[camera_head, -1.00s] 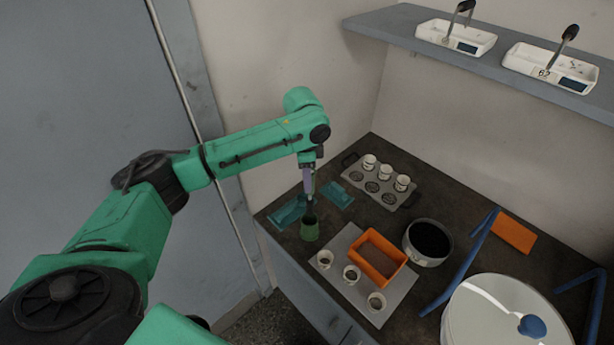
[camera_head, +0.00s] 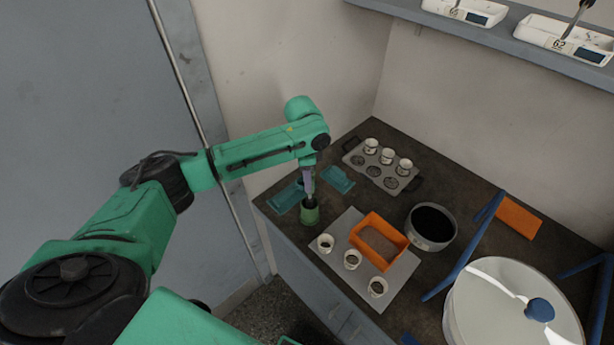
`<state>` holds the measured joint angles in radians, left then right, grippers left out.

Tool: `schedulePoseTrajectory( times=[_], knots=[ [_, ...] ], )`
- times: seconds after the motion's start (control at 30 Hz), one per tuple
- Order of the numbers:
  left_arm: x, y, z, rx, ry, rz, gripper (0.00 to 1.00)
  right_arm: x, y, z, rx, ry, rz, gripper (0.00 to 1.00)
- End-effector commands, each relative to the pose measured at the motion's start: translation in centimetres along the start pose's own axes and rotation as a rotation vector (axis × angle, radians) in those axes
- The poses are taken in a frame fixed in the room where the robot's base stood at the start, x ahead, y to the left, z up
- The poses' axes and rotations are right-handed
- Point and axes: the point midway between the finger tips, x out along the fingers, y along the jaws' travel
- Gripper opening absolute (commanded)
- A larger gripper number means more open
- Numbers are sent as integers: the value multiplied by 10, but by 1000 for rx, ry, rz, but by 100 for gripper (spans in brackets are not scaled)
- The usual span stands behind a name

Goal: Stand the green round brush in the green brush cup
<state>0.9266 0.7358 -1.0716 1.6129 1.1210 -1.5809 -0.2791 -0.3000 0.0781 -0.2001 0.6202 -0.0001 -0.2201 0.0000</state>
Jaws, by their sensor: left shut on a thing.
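My left gripper (camera_head: 308,186) points down at the left front corner of the worktop, shut on the green round brush. Only a small dark part of the brush (camera_head: 310,202) shows below the fingers. It is at the mouth of the green brush cup (camera_head: 309,215), and its lower end appears to be inside the cup. The cup stands upright on the worktop, directly under the gripper. Whether the brush touches the cup's bottom is hidden. My right gripper is not in view.
Teal trays (camera_head: 338,179) lie beside and behind the cup. To the right are a grey mat (camera_head: 335,262) with several small cups, an orange tray (camera_head: 379,240), a dark-filled pan (camera_head: 432,226), and a rack of cups (camera_head: 383,166). A blue frame (camera_head: 463,255) stands farther right.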

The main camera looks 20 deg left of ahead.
Motion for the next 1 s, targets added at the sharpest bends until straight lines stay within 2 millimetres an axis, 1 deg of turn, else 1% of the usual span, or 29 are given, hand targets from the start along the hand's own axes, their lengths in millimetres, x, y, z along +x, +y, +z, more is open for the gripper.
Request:
schedulePoseTrajectory(
  times=[0.17,0.2,0.23,0.27,0.57,0.67,0.77,0.87,1.0],
  knots=[
    [0,0,0,0,0,0,0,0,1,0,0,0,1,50],
    [0,0,0,0,0,0,43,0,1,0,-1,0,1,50],
    [0,0,0,0,0,0,54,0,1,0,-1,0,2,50],
    [0,0,0,0,0,0,62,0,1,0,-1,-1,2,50],
    [-1,0,0,0,0,0,62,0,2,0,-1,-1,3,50],
    [-8,0,-1,0,1,-2,62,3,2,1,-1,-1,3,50],
    [-27,-1,-1,1,4,-4,62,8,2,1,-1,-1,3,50],
    [-55,-1,-1,1,5,-6,62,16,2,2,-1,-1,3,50],
    [-99,-1,-1,2,5,-5,62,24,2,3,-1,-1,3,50]
  ],
)
